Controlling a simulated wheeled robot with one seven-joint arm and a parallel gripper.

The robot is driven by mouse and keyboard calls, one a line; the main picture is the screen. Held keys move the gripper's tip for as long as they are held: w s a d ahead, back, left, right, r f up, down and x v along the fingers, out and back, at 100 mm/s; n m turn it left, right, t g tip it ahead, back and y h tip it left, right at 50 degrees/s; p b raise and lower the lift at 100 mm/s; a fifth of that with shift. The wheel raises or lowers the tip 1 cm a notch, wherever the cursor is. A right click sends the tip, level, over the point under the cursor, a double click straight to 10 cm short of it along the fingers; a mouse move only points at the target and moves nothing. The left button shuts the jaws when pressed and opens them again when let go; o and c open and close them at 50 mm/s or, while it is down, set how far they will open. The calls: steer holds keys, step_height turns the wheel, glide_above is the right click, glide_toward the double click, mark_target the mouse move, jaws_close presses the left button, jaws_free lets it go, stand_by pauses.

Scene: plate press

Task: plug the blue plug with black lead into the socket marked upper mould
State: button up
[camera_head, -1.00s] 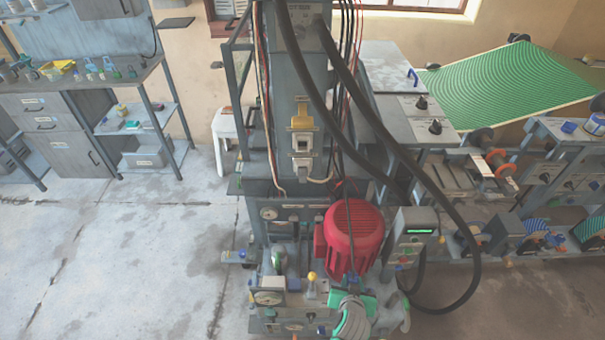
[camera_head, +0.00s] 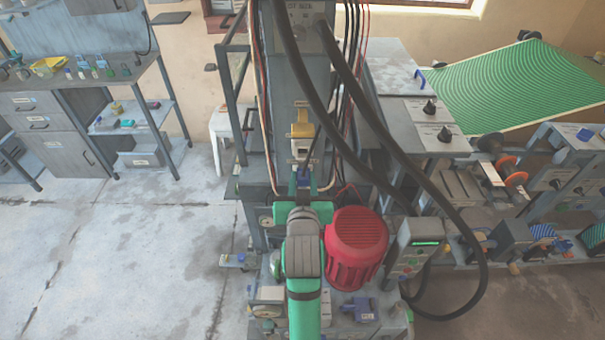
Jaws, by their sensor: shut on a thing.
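My gripper (camera_head: 303,187) is at the press column, at the end of my green and grey arm, and looks shut on a small blue plug (camera_head: 303,177). The blue plug shows just below a white socket (camera_head: 302,146) that has a raised yellow flap (camera_head: 302,121). I cannot tell whether plug and socket touch. The fingers are small and mostly hidden behind the wrist. A thin dark line near the socket may be the plug's lead. Socket markings are too small to read. Another blue plug-like piece (camera_head: 361,309) lies on the press base.
A red motor (camera_head: 356,248) stands close right of my arm. Thick black hoses (camera_head: 381,158) hang in front of the column and loop to the right. The floor (camera_head: 130,260) on the left is clear.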

mark_target(303, 168)
steer(key=shift+w+a+r, duration=0.1)
steer(key=shift+a+r, duration=0.05)
steer(key=shift+r, duration=0.05)
steer(key=shift+x, duration=2.7)
steer(key=shift+d, duration=0.2)
steer(key=shift+w, duration=0.1)
steer(key=shift+a, duration=0.25)
steer(key=shift+d, duration=0.15)
